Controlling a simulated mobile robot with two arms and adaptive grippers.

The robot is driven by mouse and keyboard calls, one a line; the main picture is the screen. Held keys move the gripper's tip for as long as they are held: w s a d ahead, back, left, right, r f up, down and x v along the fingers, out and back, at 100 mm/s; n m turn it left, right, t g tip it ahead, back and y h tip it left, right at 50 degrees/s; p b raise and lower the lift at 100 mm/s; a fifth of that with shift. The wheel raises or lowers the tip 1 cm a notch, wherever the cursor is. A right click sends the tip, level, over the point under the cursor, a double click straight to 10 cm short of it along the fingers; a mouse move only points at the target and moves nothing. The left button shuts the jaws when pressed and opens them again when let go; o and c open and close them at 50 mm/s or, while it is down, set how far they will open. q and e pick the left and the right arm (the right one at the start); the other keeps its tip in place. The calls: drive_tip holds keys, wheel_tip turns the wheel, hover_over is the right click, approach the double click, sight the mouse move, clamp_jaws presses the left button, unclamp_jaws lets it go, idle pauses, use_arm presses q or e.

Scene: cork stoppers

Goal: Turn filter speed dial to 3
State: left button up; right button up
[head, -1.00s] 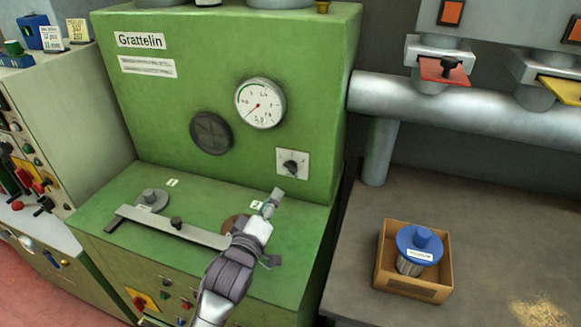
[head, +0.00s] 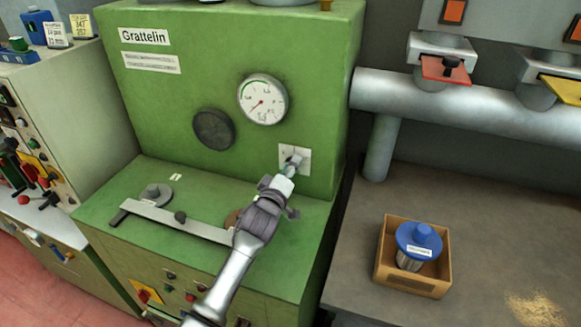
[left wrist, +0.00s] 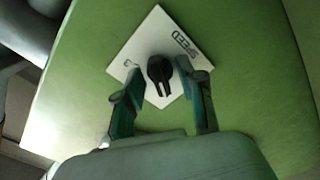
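The speed dial is a black knob (left wrist: 160,72) on a square white plate (head: 303,160) on the front of the green machine. In the left wrist view the plate (left wrist: 158,25) reads SPEED, with a 3 at its left corner. My left gripper (head: 293,165) is in front of the plate and covers the knob in the head view. In the left wrist view its two fingers (left wrist: 161,88) stand apart, one on each side of the knob. I cannot tell whether they touch it. My right gripper is not in view.
A round gauge (head: 263,99) and a dark round cover (head: 213,129) sit on the machine's face near the dial. A lever bar (head: 205,228) lies on the ledge below. A cardboard box (head: 409,282) with a blue-lidded canister (head: 419,240) stands on the right table.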

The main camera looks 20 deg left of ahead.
use_arm(q)
clamp_jaws()
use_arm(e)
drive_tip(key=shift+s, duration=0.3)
use_arm(q)
drive_tip(key=shift+m, duration=0.4)
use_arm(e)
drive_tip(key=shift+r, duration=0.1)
use_arm(q)
drive_tip(key=m+p, duration=0.1)
drive_tip(key=m, duration=2.2)
drive_tip(key=shift+p, duration=0.4)
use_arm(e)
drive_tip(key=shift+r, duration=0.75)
use_arm(q)
unclamp_jaws()
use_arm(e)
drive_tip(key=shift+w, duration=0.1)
